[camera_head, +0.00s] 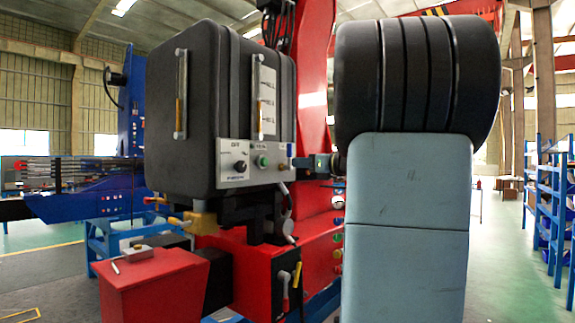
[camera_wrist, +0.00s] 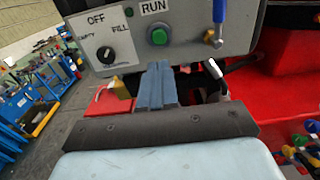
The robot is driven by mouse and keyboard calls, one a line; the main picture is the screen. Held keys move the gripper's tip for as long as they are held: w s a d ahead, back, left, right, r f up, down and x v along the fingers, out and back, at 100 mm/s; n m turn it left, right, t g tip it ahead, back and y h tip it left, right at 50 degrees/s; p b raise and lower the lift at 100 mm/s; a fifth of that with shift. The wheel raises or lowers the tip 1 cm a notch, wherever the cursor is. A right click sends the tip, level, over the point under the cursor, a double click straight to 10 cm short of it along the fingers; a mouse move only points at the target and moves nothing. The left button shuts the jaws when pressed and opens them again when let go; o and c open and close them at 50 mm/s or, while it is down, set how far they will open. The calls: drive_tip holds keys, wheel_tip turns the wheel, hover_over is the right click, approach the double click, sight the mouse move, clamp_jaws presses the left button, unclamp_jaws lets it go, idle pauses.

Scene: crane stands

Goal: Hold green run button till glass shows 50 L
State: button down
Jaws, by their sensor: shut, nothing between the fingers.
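A black tank (camera_head: 215,110) carries a sight glass (camera_head: 259,115) beside a white scale plate (camera_head: 268,90). An amber column fills its lower part, its top near the middle mark; the figures are too small to read. Below is a grey control panel (camera_head: 232,178) with the green run button (camera_head: 262,161), also in the wrist view (camera_wrist: 159,36) under the RUN label. A black selector knob (camera_wrist: 106,55) sits left of it; its setting is unclear. My gripper (camera_wrist: 157,66) is shut and empty, its tips just below the button in the picture. I cannot tell contact.
A second glass tube (camera_head: 181,95) is on the tank's left part. A blue-handled lever (camera_wrist: 219,12) stands right of the button. A red box (camera_head: 150,285) is at lower left. Several coloured knobs (camera_head: 338,220) line the red stand. Open floor (camera_head: 505,250) lies at right.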

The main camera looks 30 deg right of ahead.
sight(267, 163)
drive_tip(key=shift+v, duration=1.15)
drive_tip(key=shift+s+d, duration=0.15)
drive_tip(key=shift+s, duration=0.2)
drive_tip(key=shift+s+f, duration=0.15)
idle(0.6)
drive_tip(key=shift+s, duration=0.1)
drive_tip(key=x, duration=1.4)
drive_tip(key=shift+d, duration=0.1)
idle(0.3)
